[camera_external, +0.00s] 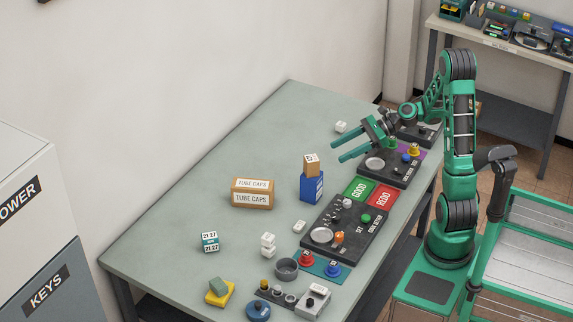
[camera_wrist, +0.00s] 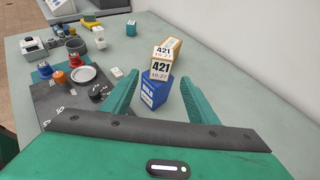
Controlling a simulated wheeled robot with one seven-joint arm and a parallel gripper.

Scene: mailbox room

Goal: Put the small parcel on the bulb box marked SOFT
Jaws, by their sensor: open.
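A small tan parcel (camera_external: 311,165) sits on top of an upright blue box (camera_external: 312,188) near the middle of the table. In the wrist view the parcel (camera_wrist: 161,69) has a white label reading 421, and the blue box (camera_wrist: 155,92) shows between my fingers, ahead of them. The wording on the blue box is too small to read, so I cannot tell whether it says SOFT. My gripper (camera_external: 338,151) is open and empty, apart from the parcel, to its upper right in the external view. My fingers (camera_wrist: 159,80) also show in the wrist view.
A tan TUBE CAPS box (camera_external: 252,194) stands left of the blue box. Dark control panels (camera_external: 345,228) line the table's right side. A teal box (camera_external: 210,241), a yellow block (camera_external: 219,293) and a grey bowl (camera_external: 286,269) are nearer the front. The table's far left is clear.

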